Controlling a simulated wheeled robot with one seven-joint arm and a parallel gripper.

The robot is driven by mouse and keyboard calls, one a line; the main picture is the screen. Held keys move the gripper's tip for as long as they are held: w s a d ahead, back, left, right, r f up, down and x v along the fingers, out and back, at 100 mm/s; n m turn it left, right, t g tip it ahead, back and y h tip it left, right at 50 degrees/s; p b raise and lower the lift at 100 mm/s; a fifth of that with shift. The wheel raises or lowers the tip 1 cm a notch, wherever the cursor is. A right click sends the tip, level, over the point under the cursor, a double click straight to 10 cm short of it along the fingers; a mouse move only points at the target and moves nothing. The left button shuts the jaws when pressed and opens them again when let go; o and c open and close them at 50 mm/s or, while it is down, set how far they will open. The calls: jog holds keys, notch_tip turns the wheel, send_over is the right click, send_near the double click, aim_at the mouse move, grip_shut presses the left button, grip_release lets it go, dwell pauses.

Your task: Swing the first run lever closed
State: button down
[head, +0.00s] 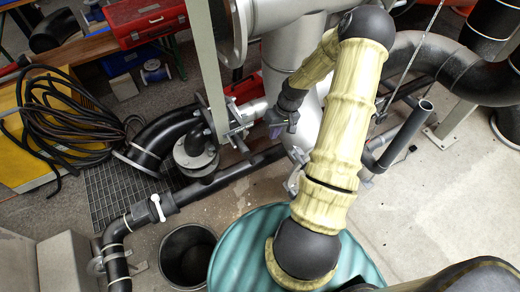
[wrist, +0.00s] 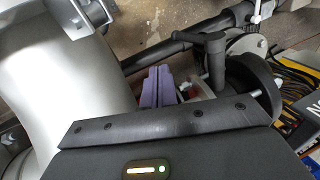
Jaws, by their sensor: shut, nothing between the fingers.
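A white lever (head: 158,208) sits on a black valve body in the low black pipe, at the left of the head view. It stands across the pipe. A white piece at the top right of the wrist view (wrist: 260,10) looks like this lever, partly cut off. A black T-shaped part (wrist: 212,50) stands beside a round flange in the wrist view. I cannot tell by marking which is the first run lever. My gripper (head: 279,130) is up and right of the white lever, well apart from it. Its purple fingers (wrist: 156,86) are together and empty.
The low black pipe (head: 235,168) runs diagonally below my gripper. A large grey column (head: 283,45) stands close behind my arm. A teal drum (head: 235,250) and a black bucket (head: 187,255) stand in front. Coiled hoses (head: 60,120) lie at left.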

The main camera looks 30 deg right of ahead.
jog(key=b, duration=0.1)
send_near(254, 161)
notch_tip(254, 161, down, 4)
jog(key=d, duration=0.3)
jog(key=a, duration=0.2)
jog(key=a+f, duration=0.1)
jog(key=a, duration=0.1)
jog(key=shift+w+a, duration=0.1)
jog(key=shift+w, duration=0.1)
